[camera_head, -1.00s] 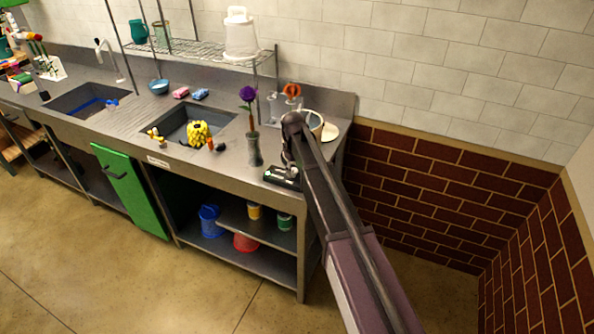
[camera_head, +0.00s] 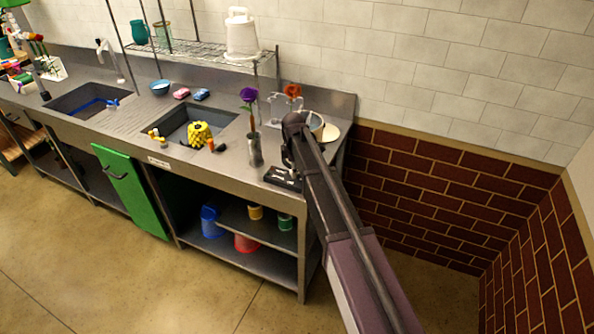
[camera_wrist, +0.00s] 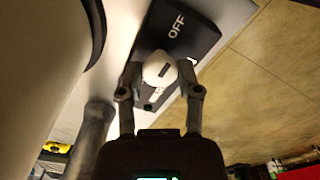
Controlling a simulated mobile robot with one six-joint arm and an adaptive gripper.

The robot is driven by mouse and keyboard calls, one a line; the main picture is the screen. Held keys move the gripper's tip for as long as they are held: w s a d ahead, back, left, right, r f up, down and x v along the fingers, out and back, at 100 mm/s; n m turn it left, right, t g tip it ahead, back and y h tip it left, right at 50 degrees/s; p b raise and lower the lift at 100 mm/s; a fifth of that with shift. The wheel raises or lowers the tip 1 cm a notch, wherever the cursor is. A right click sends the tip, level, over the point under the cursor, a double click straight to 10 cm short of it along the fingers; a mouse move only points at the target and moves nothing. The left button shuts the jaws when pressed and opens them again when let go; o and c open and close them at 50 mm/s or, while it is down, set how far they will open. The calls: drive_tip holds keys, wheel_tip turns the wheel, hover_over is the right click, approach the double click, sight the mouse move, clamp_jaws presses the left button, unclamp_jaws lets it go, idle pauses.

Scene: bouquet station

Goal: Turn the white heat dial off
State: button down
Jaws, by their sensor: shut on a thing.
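The white heat dial (camera_wrist: 160,69) is a rounded knob with a dark mark on it, seen in the wrist view. It sits on a black control plate (camera_wrist: 178,35) with white "OFF" lettering at the far end. Smaller lettering and a green spot show at the near end. My gripper (camera_wrist: 161,76) is shut on the dial, one finger on each side. In the head view the black plate (camera_head: 281,178) lies at the counter's front edge, and my arm hides the dial there.
A grey vase (camera_head: 255,150) with a purple flower stands on the counter just left of the plate. The sink (camera_head: 186,122) lies further left. The floor in front is clear.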

drive_tip(key=shift+s+n, duration=0.25)
drive_tip(key=shift+n, duration=1.25)
drive_tip(key=shift+c, duration=1.5)
unclamp_jaws()
drive_tip(key=shift+w+r, duration=0.1)
drive_tip(key=shift+w, duration=0.05)
